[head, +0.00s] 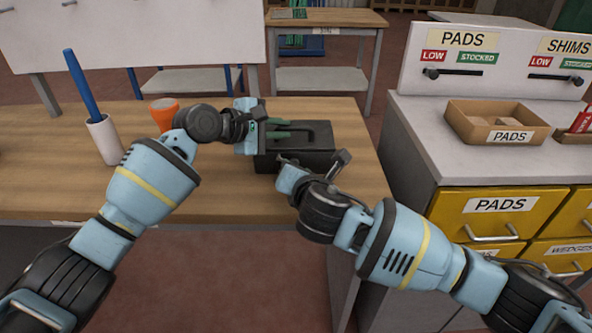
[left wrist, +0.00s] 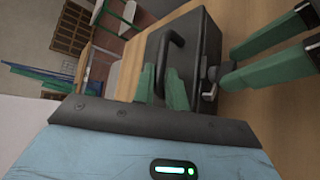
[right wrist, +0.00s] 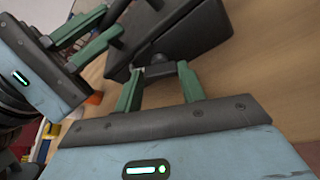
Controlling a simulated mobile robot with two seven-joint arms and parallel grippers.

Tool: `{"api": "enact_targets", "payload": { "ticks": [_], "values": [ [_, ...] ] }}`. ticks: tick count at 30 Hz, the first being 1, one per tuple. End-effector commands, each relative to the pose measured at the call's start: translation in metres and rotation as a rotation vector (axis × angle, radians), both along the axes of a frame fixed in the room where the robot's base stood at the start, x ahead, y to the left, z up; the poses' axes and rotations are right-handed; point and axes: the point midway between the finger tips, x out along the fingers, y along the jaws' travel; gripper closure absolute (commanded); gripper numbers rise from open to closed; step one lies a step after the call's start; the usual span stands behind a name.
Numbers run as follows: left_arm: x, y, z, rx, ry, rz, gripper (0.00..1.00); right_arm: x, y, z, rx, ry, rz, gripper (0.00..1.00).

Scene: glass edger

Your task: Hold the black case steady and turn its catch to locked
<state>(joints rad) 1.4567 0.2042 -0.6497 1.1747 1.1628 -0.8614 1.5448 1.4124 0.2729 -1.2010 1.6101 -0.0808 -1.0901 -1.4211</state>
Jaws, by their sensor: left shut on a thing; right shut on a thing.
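The black case (head: 322,158) sits closed on the wooden table near its right end, with a raised handle (left wrist: 177,48) on top. My left gripper (head: 288,128) comes from the left and its green fingers are shut on the handle. The dark catch (right wrist: 158,69) is on the case's front side, and it also shows in the left wrist view (left wrist: 209,85). My right gripper (right wrist: 159,84) is shut on the catch, one finger on each side. In the head view my right wrist hides the catch and fingertips. I cannot tell whether the catch is locked.
A white cup (head: 104,140) holding a blue rod and an orange cup (head: 164,112) stand on the table (head: 60,180), left of the case. A grey cabinet with yellow drawers (head: 490,212) stands close on the right, carrying a pads tray (head: 470,128). The table's front edge lies below my wrists.

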Motion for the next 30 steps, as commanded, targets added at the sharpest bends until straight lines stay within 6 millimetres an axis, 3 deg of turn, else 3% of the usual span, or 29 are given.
{"api": "enact_targets", "payload": {
  "ticks": [12, 30],
  "values": [
    [0.0006, 0.0020, -0.0026, 0.005, 0.003, 0.003, 1.00, 0.0002, -0.0049, -0.0043, 0.226, 0.002, -0.004, 0.83],
    [0.0007, 0.0024, -0.0028, 0.006, 0.003, 0.003, 1.00, 0.0006, -0.0059, -0.0040, 0.269, 0.000, -0.006, 0.83]
  ]
}}
